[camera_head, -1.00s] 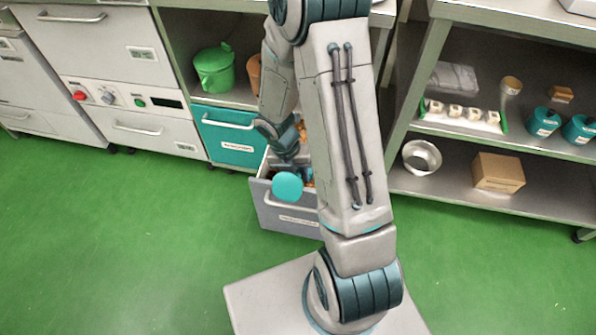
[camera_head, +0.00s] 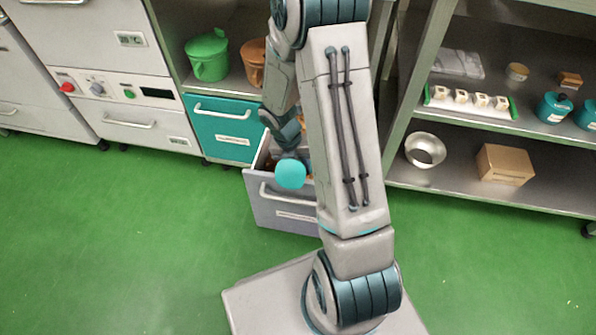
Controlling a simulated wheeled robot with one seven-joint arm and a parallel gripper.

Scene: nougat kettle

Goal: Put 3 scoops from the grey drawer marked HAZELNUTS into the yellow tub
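The grey drawer (camera_head: 282,207) is pulled open below the counter, its front label too small to read. Brown-orange contents show in a sliver inside it. My arm reaches down over it and hides much of its right side. My gripper (camera_head: 287,158) is low at the drawer's opening, mostly hidden by my own arm, so its fingers cannot be made out. A rounded teal piece (camera_head: 291,174) shows beside it, in front of the drawer's front edge; I cannot tell whether it is a held tool. I see no tub that is clearly yellow.
A shut teal drawer (camera_head: 224,128) is left of the grey one. A green lidded pot (camera_head: 208,57) and an orange pot (camera_head: 252,62) stand above. A right rack holds a metal bowl (camera_head: 425,150) and a cardboard box (camera_head: 505,163). The green floor is clear at left.

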